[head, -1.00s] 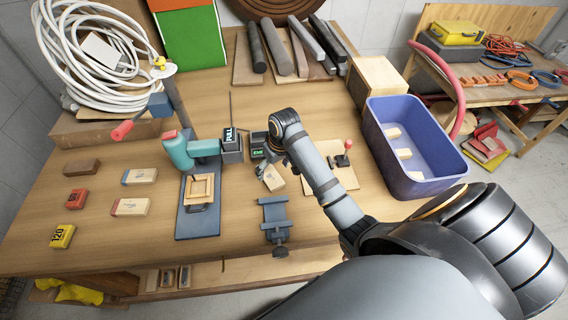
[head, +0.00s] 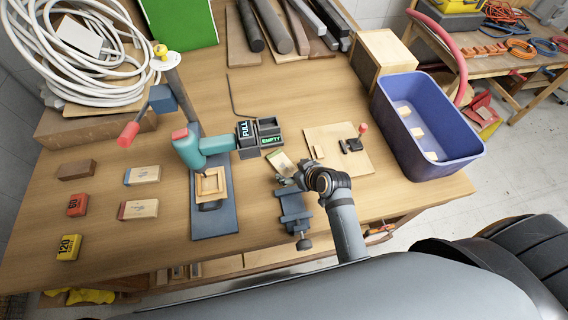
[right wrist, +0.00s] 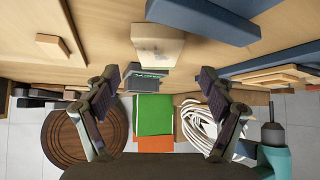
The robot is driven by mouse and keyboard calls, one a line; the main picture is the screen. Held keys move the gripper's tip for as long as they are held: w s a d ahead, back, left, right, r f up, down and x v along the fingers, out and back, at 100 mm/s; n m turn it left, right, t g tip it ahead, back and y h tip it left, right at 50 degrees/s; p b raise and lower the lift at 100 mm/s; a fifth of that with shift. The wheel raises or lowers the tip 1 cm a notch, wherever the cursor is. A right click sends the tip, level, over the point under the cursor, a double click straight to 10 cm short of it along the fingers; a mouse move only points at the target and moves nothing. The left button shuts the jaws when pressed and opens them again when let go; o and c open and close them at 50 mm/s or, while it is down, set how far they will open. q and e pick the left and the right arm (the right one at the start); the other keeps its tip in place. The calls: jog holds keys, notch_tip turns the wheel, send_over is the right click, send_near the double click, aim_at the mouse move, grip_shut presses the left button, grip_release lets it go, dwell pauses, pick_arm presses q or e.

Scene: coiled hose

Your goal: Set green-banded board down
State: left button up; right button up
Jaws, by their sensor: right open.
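A pale wooden board (head: 282,163) lies on the workbench (head: 110,245) just beyond my right gripper (head: 296,181). It is the likely green-banded board, but I cannot make out its band clearly. In the right wrist view the pale board (right wrist: 158,44) is beyond the fingertips and apart from them. My right gripper (right wrist: 159,80) is open, with nothing between its fingers there. In the head view its fingers are largely hidden behind my wrist. My left gripper is not in view.
Black FULL and EMPTY trays (head: 259,138) stand behind the board. A grey-blue vise (head: 294,212) is just left of my right wrist. A teal press (head: 192,150) stands further left. A blue bin (head: 425,125) is at the right. Blue-banded (head: 143,175) and red-banded boards (head: 138,209) lie left.

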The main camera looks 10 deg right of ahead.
aim_at(284, 165)
jog(key=shift+w+a+f+p, duration=0.25)
jog(key=shift+w+f+p, duration=0.15)
jog(key=shift+w, duration=0.2)
jog(key=p+x, duration=0.1)
jog(key=x, duration=0.2)
jog(key=shift+w+d+f, duration=0.1)
jog(key=shift+w+f, duration=0.05)
jog(key=shift+w, duration=0.05)
jog(key=shift+w+f, duration=0.3)
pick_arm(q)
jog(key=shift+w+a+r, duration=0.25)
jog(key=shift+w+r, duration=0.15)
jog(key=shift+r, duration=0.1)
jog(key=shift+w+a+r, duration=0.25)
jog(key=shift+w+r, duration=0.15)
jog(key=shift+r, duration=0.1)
pick_arm(e)
jog(key=shift+s, duration=0.1)
jog(key=shift+c, duration=0.3)
jog(key=c, duration=1.3)
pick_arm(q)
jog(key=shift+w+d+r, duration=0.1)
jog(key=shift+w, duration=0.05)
pick_arm(e)
jog(key=shift+r, duration=0.15)
